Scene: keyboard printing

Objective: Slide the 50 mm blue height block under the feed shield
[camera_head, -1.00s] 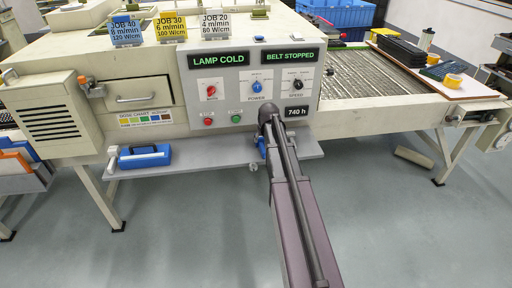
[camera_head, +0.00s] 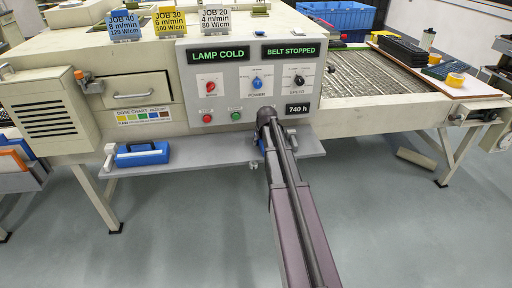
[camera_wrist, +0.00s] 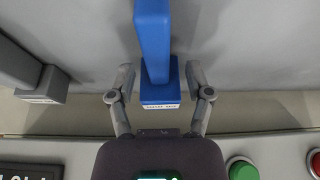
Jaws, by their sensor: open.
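A blue block-like thing (camera_wrist: 153,45) with a wider lower part and a small white label, too small to read, stands between my fingers in the wrist view. I take it for the blue height block. A bit of blue (camera_head: 262,146) also shows beside my arm at the shelf in the head view. My gripper (camera_wrist: 160,84) is open, with one finger on each side of the blue thing and visible gaps. In the head view my arm hides most of this spot. I cannot make out the feed shield for certain.
A grey shelf (camera_head: 210,155) runs below the control panel (camera_head: 254,90). Green (camera_wrist: 242,169) and red (camera_wrist: 315,161) buttons are close to my gripper. The belt (camera_head: 360,75) lies at right.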

